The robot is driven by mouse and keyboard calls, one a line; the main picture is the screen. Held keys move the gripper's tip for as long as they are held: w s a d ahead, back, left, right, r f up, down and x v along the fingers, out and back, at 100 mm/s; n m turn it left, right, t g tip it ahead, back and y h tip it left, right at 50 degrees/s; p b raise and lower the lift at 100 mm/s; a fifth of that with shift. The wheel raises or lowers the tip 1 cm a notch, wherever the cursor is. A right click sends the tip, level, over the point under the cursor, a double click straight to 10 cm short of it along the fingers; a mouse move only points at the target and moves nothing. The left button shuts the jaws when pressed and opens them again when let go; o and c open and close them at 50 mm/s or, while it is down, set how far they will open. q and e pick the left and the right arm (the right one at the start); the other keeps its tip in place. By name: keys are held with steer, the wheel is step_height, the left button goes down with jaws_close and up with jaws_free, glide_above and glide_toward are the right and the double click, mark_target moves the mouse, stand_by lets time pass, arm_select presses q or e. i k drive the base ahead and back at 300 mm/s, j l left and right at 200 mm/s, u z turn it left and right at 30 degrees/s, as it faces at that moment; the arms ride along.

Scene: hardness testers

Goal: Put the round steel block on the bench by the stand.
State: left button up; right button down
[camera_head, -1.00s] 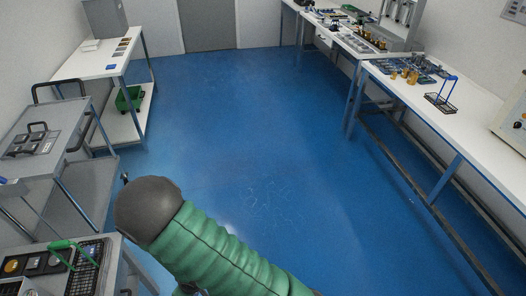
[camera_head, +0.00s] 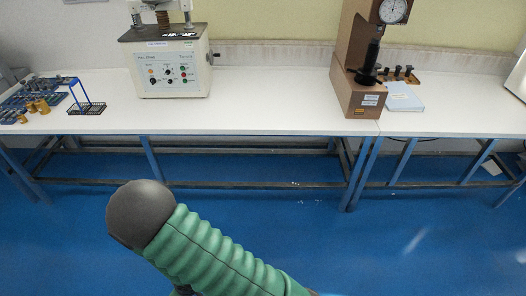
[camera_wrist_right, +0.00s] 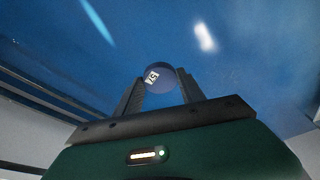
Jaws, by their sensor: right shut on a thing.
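The round steel block (camera_wrist_right: 160,77) is a small disc with a white printed label, seen in the right wrist view. My right gripper (camera_wrist_right: 160,84) is shut on it, with one finger on each side, and blue floor lies behind it. The white bench (camera_head: 270,114) runs across the head view. A small black wire rack with a blue handle (camera_head: 86,107) stands on its left part; I cannot tell if this is the stand. My grippers do not show in the head view, and my left gripper is in neither current view.
A cream tester (camera_head: 172,68) stands left of centre on the bench, and a brown hardness tester (camera_head: 358,92) right of centre. Brass pieces (camera_head: 38,107) are at far left. The bench between the testers is clear.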

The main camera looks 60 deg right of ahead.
mark_target(252, 113)
steer(key=i+l+z, duration=0.15)
steer(key=z, duration=0.25)
steer(key=i+z, duration=0.65)
steer(key=z, duration=0.2)
steer(key=i+j+z, duration=0.1)
steer(key=i+z, duration=0.3)
steer(key=i+j+z, duration=0.1)
steer(key=z, duration=0.35)
steer(key=j, duration=0.1)
